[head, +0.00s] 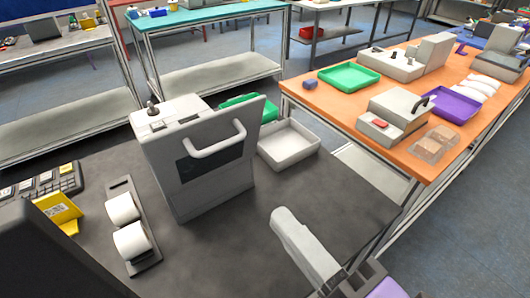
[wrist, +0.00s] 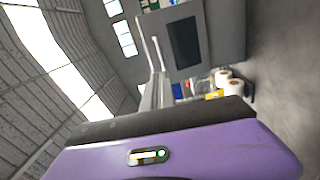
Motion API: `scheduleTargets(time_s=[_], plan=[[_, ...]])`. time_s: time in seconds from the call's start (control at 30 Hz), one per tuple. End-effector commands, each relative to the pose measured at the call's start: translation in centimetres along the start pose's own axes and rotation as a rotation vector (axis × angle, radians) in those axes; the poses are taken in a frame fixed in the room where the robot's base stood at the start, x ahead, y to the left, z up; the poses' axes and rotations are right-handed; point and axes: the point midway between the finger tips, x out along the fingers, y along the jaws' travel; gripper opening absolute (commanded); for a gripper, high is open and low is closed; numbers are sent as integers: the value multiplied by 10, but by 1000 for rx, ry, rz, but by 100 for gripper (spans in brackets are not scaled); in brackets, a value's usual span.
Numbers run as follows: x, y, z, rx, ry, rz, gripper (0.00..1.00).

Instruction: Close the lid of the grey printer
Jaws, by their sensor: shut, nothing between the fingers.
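The grey printer (head: 158,118) stands on the dark table. Its lid (head: 205,160) is raised upright, with a white handle (head: 217,141) and a dark window facing me. In the wrist view the lid (wrist: 222,28) with its dark window fills the upper middle. My gripper (head: 284,218) is in front and to the right of the lid in the head view, apart from it, with its light grey fingers together and empty. In the wrist view the gripper (wrist: 153,82) points toward the printer's side.
A holder with white rolls (head: 126,222) and a keypad with a yellow item lie left of the printer. A white tray (head: 288,143) and a green tray (head: 237,105) lie behind and right. An orange table (head: 325,101) with other devices stands at the right. The table's front middle is clear.

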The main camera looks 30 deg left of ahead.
Motion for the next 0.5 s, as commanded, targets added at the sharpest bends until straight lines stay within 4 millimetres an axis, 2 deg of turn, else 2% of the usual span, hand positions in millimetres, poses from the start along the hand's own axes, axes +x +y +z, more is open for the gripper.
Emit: scheduleTargets(time_s=[0.17, 0.27, 0.37, 0.5], plan=[[4, -3, 0, -60, 3, -8, 0], [12, -4, 0, -62, 4, -6, 0], [26, -4, -1, -62, 5, -4, 0], [54, 1, -2, -57, 5, -8, 0]])
